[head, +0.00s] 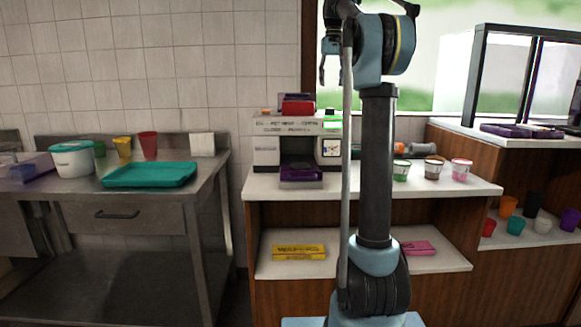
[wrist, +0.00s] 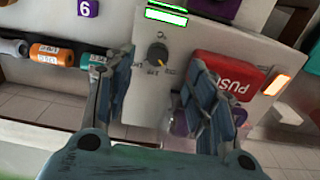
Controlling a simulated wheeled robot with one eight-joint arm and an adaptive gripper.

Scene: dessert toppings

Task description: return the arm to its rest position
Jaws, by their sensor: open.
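My arm stands upright in the middle of the head view, bent over at its top. My gripper (head: 328,68) hangs down there, high above the counter and to the left of the upper joint. In the wrist view my gripper (wrist: 160,75) has its two fingers wide apart with nothing held between them. Beyond the fingers is a machine panel with a dial (wrist: 157,54) and a red PUSH button (wrist: 226,74). I cannot tell from the wrist view how far the panel is from the fingertips.
A dispenser machine (head: 266,151) stands on the white-topped counter (head: 262,187). Several paper cups, one pink-rimmed (head: 461,170), stand to the right of my arm. A steel table (head: 213,166) at left holds a teal tray (head: 150,175) and a white tub (head: 72,160). A raised shelf is at right.

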